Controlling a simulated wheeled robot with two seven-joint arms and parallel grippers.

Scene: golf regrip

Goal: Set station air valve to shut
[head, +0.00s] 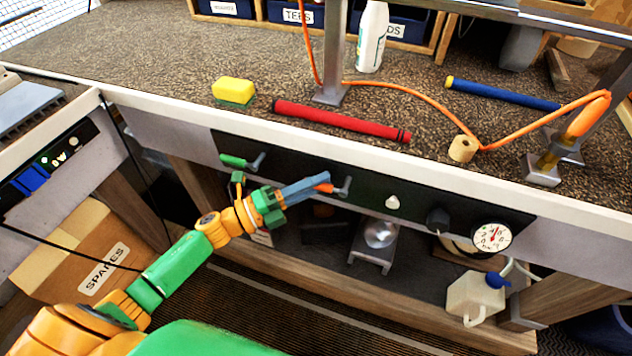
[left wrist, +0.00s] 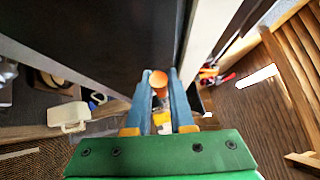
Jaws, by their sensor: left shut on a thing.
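On the dark panel (head: 295,170) under the bench edge is a lever valve with an orange handle (head: 325,187) and a grey pivot (head: 345,186). The handle lies about level, pointing left from the pivot. My left gripper (head: 322,182) is shut on this orange handle, its blue fingers hiding part of it. In the left wrist view the orange handle end (left wrist: 159,79) shows between the fingers (left wrist: 158,98). A second lever with a green handle (head: 233,160) sits further left on the panel, also pointing left. No panel labels are readable. My right gripper is not in view.
Right along the panel are a white button (head: 392,202), a black knob (head: 438,218) and a round gauge (head: 491,237). A red grip (head: 340,121) and a yellow sponge (head: 234,87) lie on the bench above. A white jug (head: 474,298) stands below.

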